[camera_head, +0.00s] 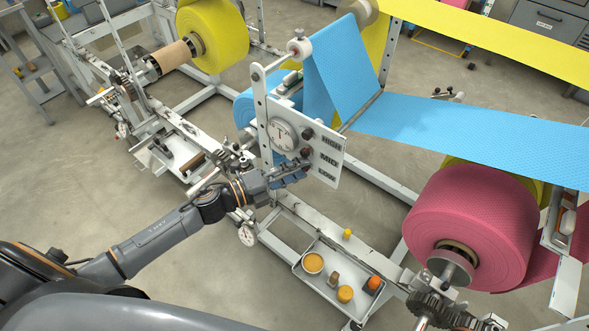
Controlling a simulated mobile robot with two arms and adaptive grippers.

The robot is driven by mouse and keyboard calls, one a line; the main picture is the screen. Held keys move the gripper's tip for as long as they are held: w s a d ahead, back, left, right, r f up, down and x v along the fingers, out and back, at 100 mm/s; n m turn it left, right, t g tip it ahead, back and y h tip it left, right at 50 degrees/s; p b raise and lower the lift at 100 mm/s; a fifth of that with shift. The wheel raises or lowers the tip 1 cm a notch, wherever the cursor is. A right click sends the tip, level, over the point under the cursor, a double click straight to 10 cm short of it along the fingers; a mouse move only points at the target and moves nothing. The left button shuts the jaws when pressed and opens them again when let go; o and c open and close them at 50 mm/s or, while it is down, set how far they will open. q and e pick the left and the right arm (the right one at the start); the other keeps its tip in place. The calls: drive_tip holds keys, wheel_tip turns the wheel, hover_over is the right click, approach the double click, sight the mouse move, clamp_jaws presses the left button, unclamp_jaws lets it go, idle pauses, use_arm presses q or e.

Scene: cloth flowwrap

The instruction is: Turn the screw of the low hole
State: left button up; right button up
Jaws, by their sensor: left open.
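A white panel (333,158) with the labels HIGH, MID and LOW stands on the machine frame near the middle of the view. A round dial gauge (282,135) sits at its left. Two dark knobs show on the panel, an upper knob (308,133) beside HIGH and a middle knob (306,152) beside MID. My left gripper (298,174) is open at the panel's lower edge, left of the LOW label (327,174). The gripper covers the place beside LOW, so the low hole and its screw are hidden. I cannot tell whether the fingers touch anything. My right gripper is out of view.
Blue cloth (470,125) runs over the frame behind the panel. A large pink roll (474,225) stands at the right and a yellow roll (213,35) at the back left. A tray (310,277) with small cups and jars lies below the gripper.

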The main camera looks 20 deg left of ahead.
use_arm(q)
drive_tip(key=v, duration=1.2)
